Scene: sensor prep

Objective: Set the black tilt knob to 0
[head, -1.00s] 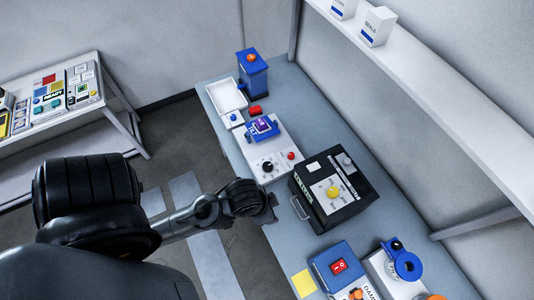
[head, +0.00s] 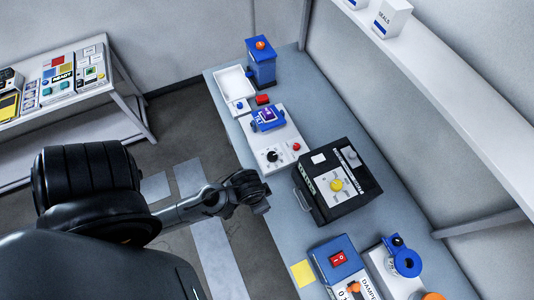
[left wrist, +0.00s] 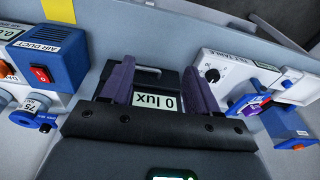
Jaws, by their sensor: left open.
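The black tilt knob (head: 272,156) sits on the top of a white box (head: 291,134) that carries a blue device (head: 268,119). The knob also shows in the left wrist view (left wrist: 212,75), right of the fingers; its setting is too small to read. My left gripper (head: 266,200) is in front of the bench edge, nearer to me than the knob and apart from it. In the left wrist view its two purple fingers (left wrist: 158,70) are open with nothing held between them. My right gripper is in no view.
A black case (head: 350,202) with a yellow knob and a handle stands right of the white box; its display reads 0 lux in the left wrist view (left wrist: 167,102). A red button (head: 296,146) is beside the black knob. A blue box (head: 330,244) stands nearer.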

